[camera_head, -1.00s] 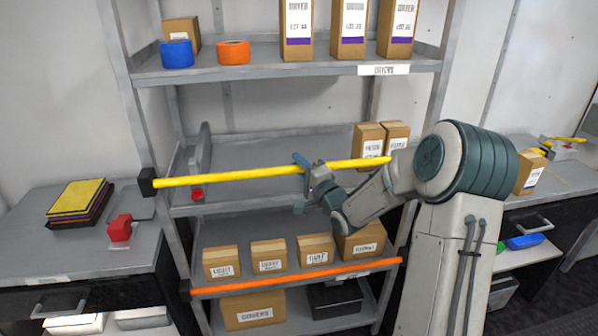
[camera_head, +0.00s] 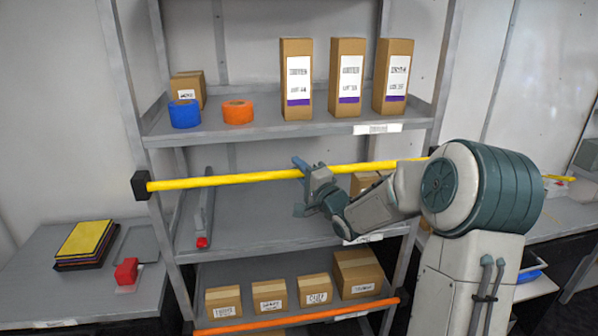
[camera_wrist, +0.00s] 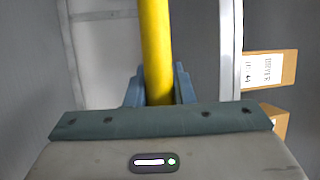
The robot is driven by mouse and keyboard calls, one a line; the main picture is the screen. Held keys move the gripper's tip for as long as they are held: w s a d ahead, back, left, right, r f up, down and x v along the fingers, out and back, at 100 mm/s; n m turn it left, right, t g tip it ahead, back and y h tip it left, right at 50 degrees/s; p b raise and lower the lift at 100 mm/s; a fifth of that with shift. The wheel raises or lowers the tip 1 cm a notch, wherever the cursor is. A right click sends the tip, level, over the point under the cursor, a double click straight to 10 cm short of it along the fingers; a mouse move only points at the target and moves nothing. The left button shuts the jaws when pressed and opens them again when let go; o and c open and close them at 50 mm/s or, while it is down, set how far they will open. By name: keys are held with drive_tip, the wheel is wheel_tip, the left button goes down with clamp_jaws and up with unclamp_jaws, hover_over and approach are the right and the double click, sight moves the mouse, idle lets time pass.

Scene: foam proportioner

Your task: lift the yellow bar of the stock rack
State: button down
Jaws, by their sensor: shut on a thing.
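The yellow bar (camera_head: 236,178) runs across the front of the stock rack (camera_head: 265,234), between the top shelf and the middle shelf. Its left end sits at a black bracket (camera_head: 140,186) on the left post; my arm covers part of its right side. My gripper (camera_head: 301,170) is shut on the bar near its middle. In the wrist view the bar (camera_wrist: 157,50) passes between the two blue-grey fingers (camera_wrist: 158,88).
The top shelf (camera_head: 262,128) holds cartons and blue and orange tape rolls. An orange bar (camera_head: 290,317) crosses below a row of small boxes. A bench (camera_head: 40,275) stands left.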

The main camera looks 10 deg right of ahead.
drive_tip(key=shift+r, duration=0.1)
drive_tip(key=c, duration=1.3)
unclamp_jaws()
drive_tip(key=shift+o, duration=0.2)
drive_tip(key=b+v, duration=0.3)
drive_tip(key=v, duration=1.1)
drive_tip(key=shift+w+a, duration=0.1)
